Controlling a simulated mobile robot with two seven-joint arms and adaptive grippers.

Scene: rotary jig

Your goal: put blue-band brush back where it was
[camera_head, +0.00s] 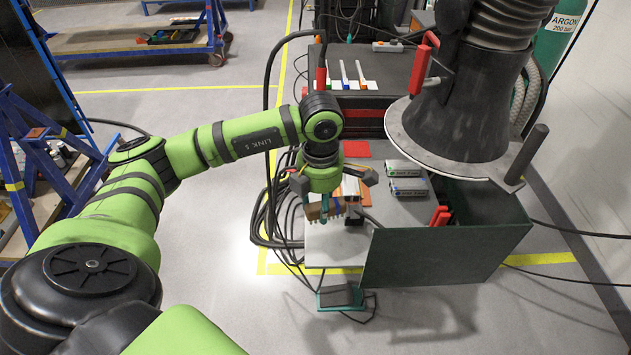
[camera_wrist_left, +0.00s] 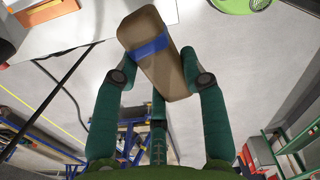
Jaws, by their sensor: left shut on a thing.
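My left gripper (camera_head: 326,203) is shut on the blue-band brush (camera_head: 315,211), above the pale front-left part of the work table (camera_head: 330,250). In the head view the gripper partly hides the brush, and I cannot tell whether the brush touches the table. My right gripper is in neither view.
A red square (camera_head: 356,149) and grey blocks (camera_head: 406,186) lie behind the gripper. A large dark fume hood (camera_head: 455,120) with a round plate overhangs the right. A dark green panel (camera_head: 440,257) stands at the table's front. Cables hang along the left edge.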

